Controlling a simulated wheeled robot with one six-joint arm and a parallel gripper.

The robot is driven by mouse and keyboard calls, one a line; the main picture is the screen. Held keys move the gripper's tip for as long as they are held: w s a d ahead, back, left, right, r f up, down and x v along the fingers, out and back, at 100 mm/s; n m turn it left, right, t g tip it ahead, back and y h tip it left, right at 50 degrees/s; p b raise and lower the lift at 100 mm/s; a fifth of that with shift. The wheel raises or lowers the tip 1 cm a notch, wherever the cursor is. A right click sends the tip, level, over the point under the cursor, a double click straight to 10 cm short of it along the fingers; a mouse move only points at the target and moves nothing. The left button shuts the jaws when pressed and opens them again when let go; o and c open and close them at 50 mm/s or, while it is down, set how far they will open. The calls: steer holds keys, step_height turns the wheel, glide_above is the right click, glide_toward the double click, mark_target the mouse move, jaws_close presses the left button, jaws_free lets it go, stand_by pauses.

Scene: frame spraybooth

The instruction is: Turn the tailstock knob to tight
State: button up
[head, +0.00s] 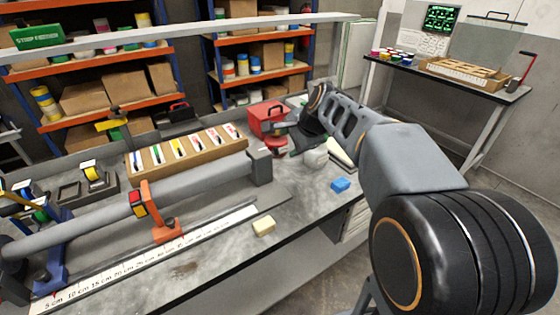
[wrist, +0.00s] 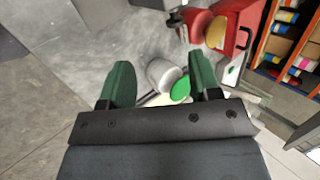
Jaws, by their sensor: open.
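The tailstock (head: 261,167) is a grey block at the right end of the long grey tube on the bench. A red round part, which looks like its knob (head: 276,149), shows just behind it, partly covered by my gripper. In the wrist view a red rounded part (wrist: 199,25) beside a grey piece is at the top, beyond my right finger; it may be the same knob. My gripper (head: 284,139) is open above the bench, near the knob. In the wrist view its two green fingers (wrist: 160,63) stand apart with nothing gripped. Any tight marking is not readable.
A red box (head: 268,117) stands behind the knob. A white cylinder (wrist: 162,75) and a green disc (wrist: 181,90) lie below my fingers. A blue block (head: 340,184) and a cream block (head: 264,226) lie on the bench. A tray of tools (head: 190,155) is behind the tube.

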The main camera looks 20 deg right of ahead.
mark_target(277, 150)
steer(key=shift+t, duration=0.5)
steer(key=x, duration=0.4)
steer(key=d+x, duration=0.1)
steer(key=x, duration=0.4)
steer(key=w+x, duration=0.1)
steer(key=x, duration=0.4)
steer(key=shift+w+d+r, duration=0.1)
steer(key=shift+d+r, duration=0.15)
steer(key=shift+d, duration=0.15)
steer(key=shift+c, duration=0.4)
steer(key=c, duration=0.8)
steer(key=shift+h, duration=0.3)
steer(key=shift+r+p, duration=0.15)
steer(key=shift+p, duration=0.2)
